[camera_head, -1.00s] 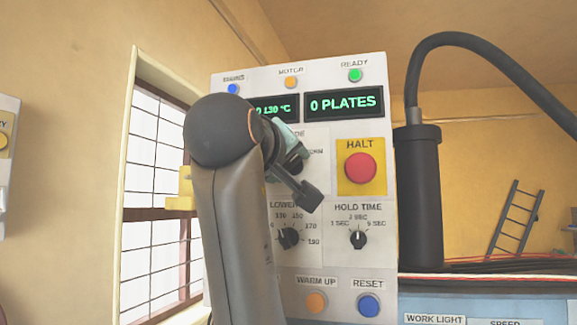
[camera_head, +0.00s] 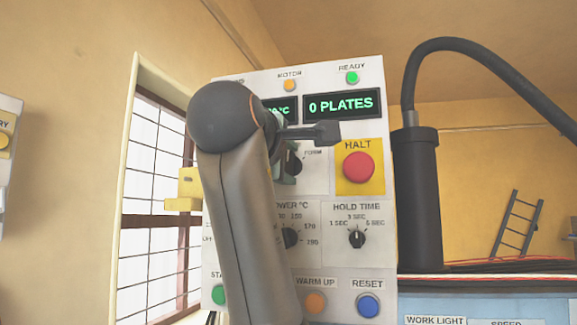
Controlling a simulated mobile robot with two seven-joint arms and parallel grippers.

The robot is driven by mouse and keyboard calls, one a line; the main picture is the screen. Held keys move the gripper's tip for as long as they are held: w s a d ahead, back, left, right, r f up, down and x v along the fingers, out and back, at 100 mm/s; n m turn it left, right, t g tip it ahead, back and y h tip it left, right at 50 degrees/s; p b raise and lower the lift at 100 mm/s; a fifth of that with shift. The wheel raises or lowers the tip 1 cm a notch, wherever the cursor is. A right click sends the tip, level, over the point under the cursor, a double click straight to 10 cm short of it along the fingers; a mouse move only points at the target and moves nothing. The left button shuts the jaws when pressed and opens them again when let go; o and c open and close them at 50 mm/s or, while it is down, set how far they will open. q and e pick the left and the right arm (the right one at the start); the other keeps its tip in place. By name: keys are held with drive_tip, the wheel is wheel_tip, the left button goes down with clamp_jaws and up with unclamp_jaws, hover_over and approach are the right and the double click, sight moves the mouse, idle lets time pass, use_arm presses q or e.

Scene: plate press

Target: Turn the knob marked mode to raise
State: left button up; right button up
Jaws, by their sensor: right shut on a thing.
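The mode knob (camera_head: 293,160) is a dark knob on the upper part of the white control panel (camera_head: 325,270), left of the HALT button. Only its right part shows, and the label "FORM" is at its upper right. The rest of its marking, including any "raise" label, is hidden behind my right arm. My right gripper (camera_head: 289,165) is at this knob and shut on it; its fingers are mostly hidden by my wrist. My left gripper is not in view.
The red HALT button (camera_head: 359,168) on its yellow plate is close to the right of my gripper. The lower temperature knob (camera_head: 290,237) and the hold time knob (camera_head: 357,238) sit below. Displays read "0 PLATES" and a partly hidden temperature. A black cylinder (camera_head: 416,200) stands at the right.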

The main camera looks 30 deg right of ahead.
drive_tip(key=shift+n, duration=0.5)
drive_tip(key=o, duration=1.4)
drive_tip(key=shift+c, duration=0.2)
drive_tip(key=shift+a, duration=0.1)
drive_tip(key=b+v, duration=0.3)
drive_tip(key=v, duration=0.9)
drive_tip(key=shift+s, duration=0.2)
drive_tip(key=shift+w, duration=0.1)
